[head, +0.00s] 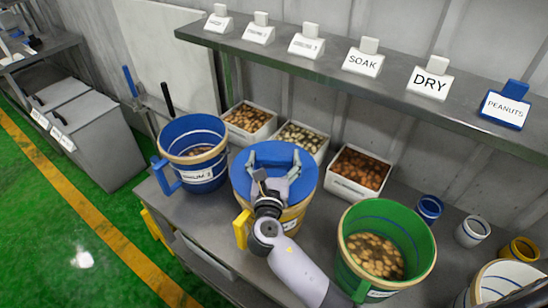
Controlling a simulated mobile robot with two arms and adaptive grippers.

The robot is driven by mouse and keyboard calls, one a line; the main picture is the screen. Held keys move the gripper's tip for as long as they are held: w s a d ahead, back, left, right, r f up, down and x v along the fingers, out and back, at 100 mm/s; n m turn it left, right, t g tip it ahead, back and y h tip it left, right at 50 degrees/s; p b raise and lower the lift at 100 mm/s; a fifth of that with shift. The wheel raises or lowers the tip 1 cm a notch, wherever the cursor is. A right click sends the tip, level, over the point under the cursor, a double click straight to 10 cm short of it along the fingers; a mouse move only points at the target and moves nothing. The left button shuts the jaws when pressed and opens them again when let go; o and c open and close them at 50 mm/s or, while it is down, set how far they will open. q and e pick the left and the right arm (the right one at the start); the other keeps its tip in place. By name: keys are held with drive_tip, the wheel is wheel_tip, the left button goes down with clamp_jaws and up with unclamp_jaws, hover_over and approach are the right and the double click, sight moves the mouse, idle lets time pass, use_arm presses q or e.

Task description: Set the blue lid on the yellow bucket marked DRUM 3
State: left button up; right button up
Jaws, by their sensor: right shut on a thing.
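The round blue lid (306,172) lies over the top of a yellow bucket (299,213) in the middle of the bench. The bucket has a yellow side handle and a white label, which is too small to read and partly hidden by my arm. My right gripper (272,172) is shut on the lid's raised blue handle. The lid covers the bucket's mouth. I cannot tell whether it rests fully on the rim or is slightly above it. My left gripper is not in view.
A blue bucket (197,136) stands left and a green bucket (401,223) right, both open with contents inside. White bins (362,191) of produce line the back. Small cups (472,232) and another bucket (503,276) are at right. A shelf (330,70) with label cards overhangs behind.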

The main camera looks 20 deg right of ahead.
idle(0.6)
drive_tip(key=shift+f+b, duration=0.65)
drive_tip(key=shift+f, duration=0.6)
drive_tip(key=o, duration=1.5)
drive_tip(key=shift+r, duration=0.1)
drive_tip(key=v, duration=1.2)
drive_tip(key=shift+s, duration=0.1)
